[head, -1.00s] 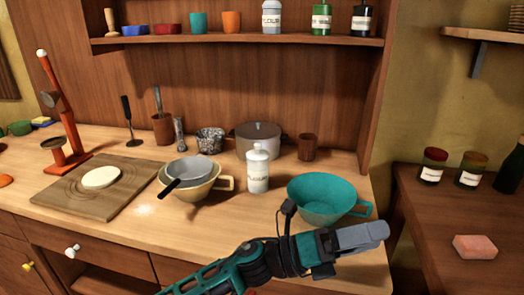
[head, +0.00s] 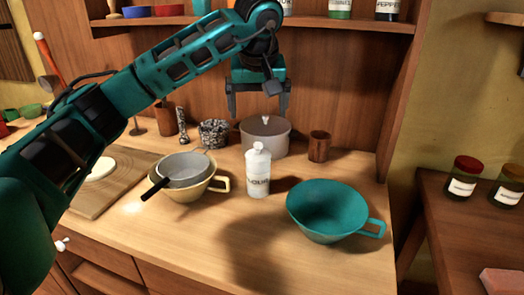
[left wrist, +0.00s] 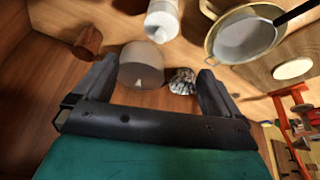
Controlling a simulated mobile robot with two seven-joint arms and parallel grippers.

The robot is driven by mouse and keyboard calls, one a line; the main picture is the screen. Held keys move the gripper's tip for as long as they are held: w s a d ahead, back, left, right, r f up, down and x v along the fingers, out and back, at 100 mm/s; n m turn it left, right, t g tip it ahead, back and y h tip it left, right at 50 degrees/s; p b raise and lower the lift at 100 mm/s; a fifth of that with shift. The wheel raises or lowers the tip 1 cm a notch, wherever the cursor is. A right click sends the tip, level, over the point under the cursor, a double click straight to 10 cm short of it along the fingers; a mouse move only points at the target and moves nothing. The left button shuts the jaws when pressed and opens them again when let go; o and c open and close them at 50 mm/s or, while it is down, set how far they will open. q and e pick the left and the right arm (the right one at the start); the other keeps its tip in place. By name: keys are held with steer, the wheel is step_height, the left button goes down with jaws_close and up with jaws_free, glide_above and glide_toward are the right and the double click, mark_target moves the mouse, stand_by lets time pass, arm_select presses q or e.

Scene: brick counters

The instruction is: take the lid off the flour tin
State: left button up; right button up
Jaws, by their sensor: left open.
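The flour tin (head: 258,180) is a white cylinder with dark lettering, upright on the counter. Its white lid (head: 258,153) with a round knob is on top. In the left wrist view the tin (left wrist: 162,20) shows near the top edge. My left gripper (head: 258,116) is open and empty, pointing down above and behind the tin, in front of the grey pot in the picture. In the left wrist view its fingers (left wrist: 155,75) stand wide apart, with the pot between them. My right gripper is not in view.
The front counter is clear. A shelf (head: 340,22) hangs above.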

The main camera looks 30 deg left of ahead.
arm_select(q)
glide_above(258, 143)
steer(key=s, duration=0.2)
steer(key=f, duration=0.6)
steer(key=shift+w+d, duration=0.1)
steer(key=shift+d, duration=0.25)
steer(key=shift+d+x, duration=0.15)
steer(key=shift+x, duration=1.35)
steer(key=shift+d+x, duration=0.1)
steer(key=shift+x, duration=1.35)
steer(key=shift+c, duration=0.4)
steer(key=c, duration=1)
